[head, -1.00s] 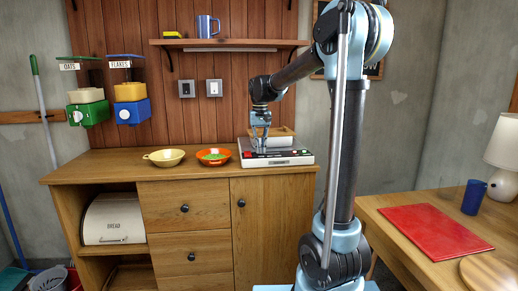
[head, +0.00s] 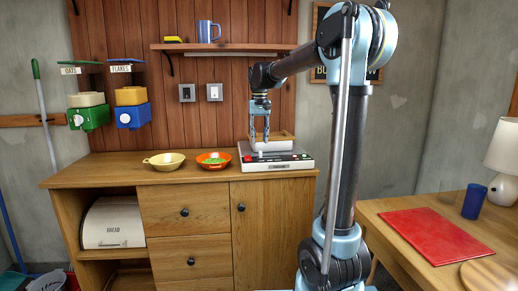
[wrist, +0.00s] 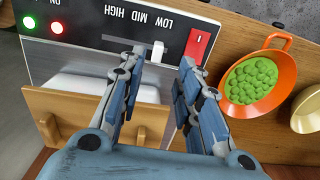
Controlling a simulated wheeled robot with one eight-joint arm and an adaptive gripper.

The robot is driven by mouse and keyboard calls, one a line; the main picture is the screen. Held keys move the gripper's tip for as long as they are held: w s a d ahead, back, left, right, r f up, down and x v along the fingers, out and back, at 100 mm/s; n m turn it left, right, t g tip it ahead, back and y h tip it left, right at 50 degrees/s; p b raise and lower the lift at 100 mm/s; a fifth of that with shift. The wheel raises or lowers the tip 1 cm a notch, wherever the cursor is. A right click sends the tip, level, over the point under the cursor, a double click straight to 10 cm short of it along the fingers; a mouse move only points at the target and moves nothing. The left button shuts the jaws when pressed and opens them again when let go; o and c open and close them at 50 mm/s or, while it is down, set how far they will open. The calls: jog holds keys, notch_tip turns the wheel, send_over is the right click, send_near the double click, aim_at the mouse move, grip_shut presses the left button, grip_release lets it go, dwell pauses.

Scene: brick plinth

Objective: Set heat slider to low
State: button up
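The grey toaster-like appliance (head: 278,167) stands on the right end of the cabinet. In the wrist view its black control panel (wrist: 85,28) carries upside-down labels, HIGH at left, MID, and LOW at right. The white heat slider knob (wrist: 157,51) stands between MID and LOW, nearer LOW. A red switch (wrist: 199,43) sits beside the LOW end. My gripper (head: 259,139) is above the appliance, pointing down. In the wrist view my gripper (wrist: 162,67) is open and empty, its fingers apart on either side of the knob in the picture. I see no contact with the knob.
An orange bowl with green contents (head: 213,163) and a yellow bowl (head: 164,160) stand left of the appliance. A wooden-edged part (wrist: 70,115) of the appliance lies close to the fingers. A shelf (head: 230,43) is on the wall above.

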notch_tip(320, 180, up, 6)
jog(key=shift+f, duration=0.2)
dwell(0.3)
jog(key=s+d+f+t, duration=0.1)
jog(key=s+d+f, duration=0.5)
jog(key=s, duration=0.3)
jog(key=s+d+f, duration=0.5)
jog(key=s+d, duration=0.1)
jog(key=s, duration=0.4)
jog(key=s+d+f, duration=0.2)
jog(key=s+f, duration=0.5)
jog(key=f, duration=0.2)
jog(key=s+d+f+m+t, duration=0.1)
jog(key=s+d+f, duration=0.2)
jog(key=s+f, duration=0.5)
jog(key=shift+f, duration=0.85)
